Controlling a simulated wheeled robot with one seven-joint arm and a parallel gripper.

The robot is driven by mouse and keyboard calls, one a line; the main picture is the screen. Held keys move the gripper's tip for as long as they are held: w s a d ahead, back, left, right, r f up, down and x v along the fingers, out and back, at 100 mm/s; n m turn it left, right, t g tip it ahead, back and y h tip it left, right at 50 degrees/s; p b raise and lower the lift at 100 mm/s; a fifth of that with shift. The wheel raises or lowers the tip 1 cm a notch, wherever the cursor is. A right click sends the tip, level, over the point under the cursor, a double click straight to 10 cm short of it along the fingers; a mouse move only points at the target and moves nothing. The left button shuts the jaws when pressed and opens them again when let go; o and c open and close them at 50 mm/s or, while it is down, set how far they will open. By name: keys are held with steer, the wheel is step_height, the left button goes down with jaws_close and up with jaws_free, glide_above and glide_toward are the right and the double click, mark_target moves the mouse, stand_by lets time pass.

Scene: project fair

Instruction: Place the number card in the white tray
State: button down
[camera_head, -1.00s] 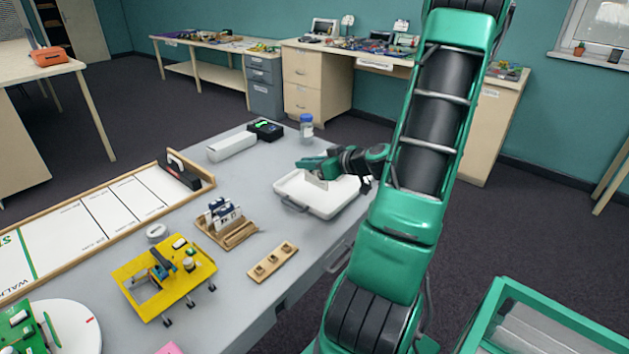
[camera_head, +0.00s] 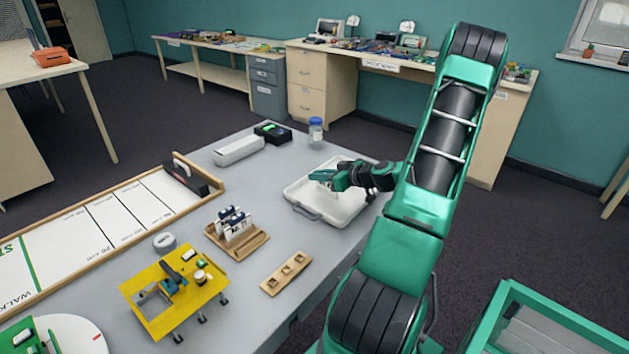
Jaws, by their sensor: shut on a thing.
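The white tray (camera_head: 346,216) lies on the grey table near its right edge. My gripper (camera_head: 320,178) is over the tray's inside, low and close to its floor. It is shut on the number card (camera_head: 326,186), of which only a small pale part shows below the fingers. I cannot tell whether the card touches the tray floor. More cards (camera_head: 235,222) stand in a wooden rack (camera_head: 250,244) to the left of the tray.
A blue-capped bottle (camera_head: 316,133), a white box (camera_head: 239,150) and a black box (camera_head: 272,132) stand behind the tray. A wooden strip with holes (camera_head: 286,274) and a yellow stand (camera_head: 180,300) are in front. A long framed track (camera_head: 100,235) lies at left.

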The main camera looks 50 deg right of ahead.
steer(key=shift+w+a+f, duration=0.1)
steer(key=shift+f, duration=0.65)
steer(key=shift+a, duration=0.1)
steer(key=c, duration=1.8)
jaws_free()
steer(key=shift+f, duration=0.1)
